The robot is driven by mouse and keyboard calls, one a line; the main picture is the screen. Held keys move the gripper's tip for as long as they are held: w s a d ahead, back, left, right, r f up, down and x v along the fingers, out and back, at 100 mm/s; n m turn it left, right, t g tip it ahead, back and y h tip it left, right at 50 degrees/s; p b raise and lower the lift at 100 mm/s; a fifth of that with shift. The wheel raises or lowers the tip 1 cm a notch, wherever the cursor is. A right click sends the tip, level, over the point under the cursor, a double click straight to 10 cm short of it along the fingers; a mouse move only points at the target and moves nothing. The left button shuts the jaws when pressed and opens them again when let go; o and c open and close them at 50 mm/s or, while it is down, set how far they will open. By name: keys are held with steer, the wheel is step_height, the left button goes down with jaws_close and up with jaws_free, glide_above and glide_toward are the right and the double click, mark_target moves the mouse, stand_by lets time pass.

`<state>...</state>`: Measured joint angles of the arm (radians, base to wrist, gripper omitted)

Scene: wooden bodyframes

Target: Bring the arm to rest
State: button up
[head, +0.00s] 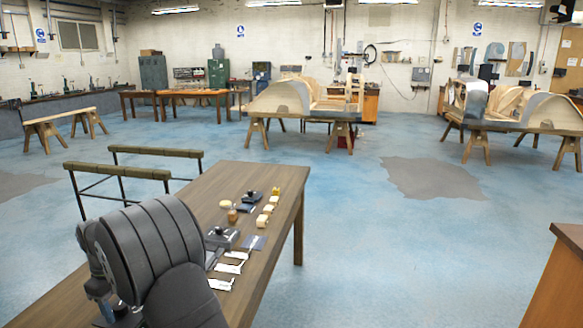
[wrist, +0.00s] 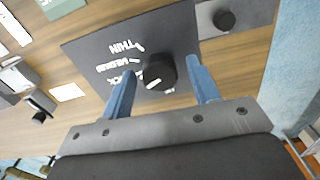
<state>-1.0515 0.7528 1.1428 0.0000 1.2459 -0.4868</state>
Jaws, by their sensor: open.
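My gripper (wrist: 161,66) shows in the wrist view with its two blue fingers spread apart and nothing held between them. A black knob (wrist: 160,71) with a white pointer mark appears between the fingertips, with a gap on both sides. I cannot tell how far above it the fingertips are. The knob is on a dark panel (wrist: 85,50) with white lettering; THIN and MEDIUM can be read, and a third word is partly hidden by the left finger. In the head view my dark arm stands over the wooden table (head: 278,198), and its gripper is hidden.
In the head view, a dark device with a knob (head: 222,238), white cards (head: 229,268) and several small pale blocks (head: 268,209) lie right of my arm. A second knob (wrist: 224,19) shows in the wrist view. A wooden cabinet (head: 560,275) stands at right; open floor lies between.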

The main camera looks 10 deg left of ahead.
steer(key=shift+n, duration=1.6)
stand_by(1.3)
step_height(320, 180, up, 17)
steer(key=m, duration=0.1)
step_height(320, 180, down, 17)
steer(key=shift+c, duration=0.2)
